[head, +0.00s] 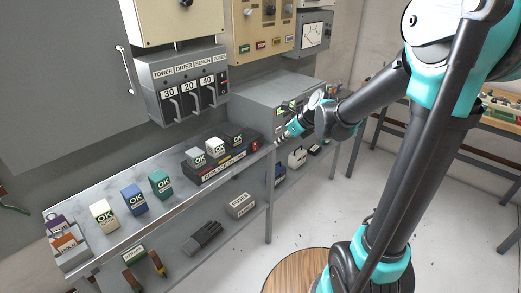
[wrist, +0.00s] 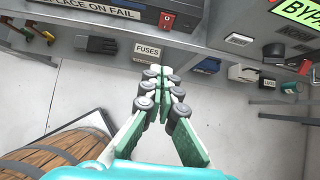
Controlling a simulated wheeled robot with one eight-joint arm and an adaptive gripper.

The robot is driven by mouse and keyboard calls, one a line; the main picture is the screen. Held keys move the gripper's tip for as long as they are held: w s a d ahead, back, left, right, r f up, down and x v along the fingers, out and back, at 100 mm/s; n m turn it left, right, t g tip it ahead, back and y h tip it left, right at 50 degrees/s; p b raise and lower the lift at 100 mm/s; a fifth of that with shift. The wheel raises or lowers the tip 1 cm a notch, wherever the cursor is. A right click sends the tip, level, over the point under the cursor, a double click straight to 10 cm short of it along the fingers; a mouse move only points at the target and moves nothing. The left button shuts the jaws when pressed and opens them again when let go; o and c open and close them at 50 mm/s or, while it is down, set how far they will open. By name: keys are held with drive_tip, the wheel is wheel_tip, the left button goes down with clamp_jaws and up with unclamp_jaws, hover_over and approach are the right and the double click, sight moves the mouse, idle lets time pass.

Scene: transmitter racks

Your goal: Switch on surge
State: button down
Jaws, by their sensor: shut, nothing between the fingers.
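A dark strip box (head: 222,165) marked "REPLACE ON FAIL" lies on the metal shelf, with blocks on top and a red rocker switch (head: 255,145) at its right end. The wrist view shows the rocker (wrist: 167,21) near the top, marked with a line and a circle; I cannot tell its position. I can read no "surge" label. My gripper (head: 281,140) is just right of the rocker, apart from it as far as I can tell. In the wrist view my gripper (wrist: 160,78) is shut and empty, its tips below the rocker in the picture.
The metal shelf (head: 130,227) bears several "OK" blocks. A grey cabinet (head: 262,105) stands behind my gripper. Breaker levers (head: 190,97) hang on the wall. The lower shelf holds a "FUSES" box (head: 240,206). A round wooden top (head: 290,270) stands on the floor.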

sight(255, 146)
drive_tip(key=x, duration=0.8)
drive_tip(key=w+a+r+x, duration=0.1)
drive_tip(key=x, duration=0.3)
drive_tip(key=shift+a+r, duration=0.1)
drive_tip(key=shift+w+a, duration=0.4)
drive_tip(key=shift+a, duration=0.1)
drive_tip(key=shift+w+a+f, duration=0.15)
drive_tip(key=shift+f, duration=0.05)
drive_tip(key=shift+r, duration=0.15)
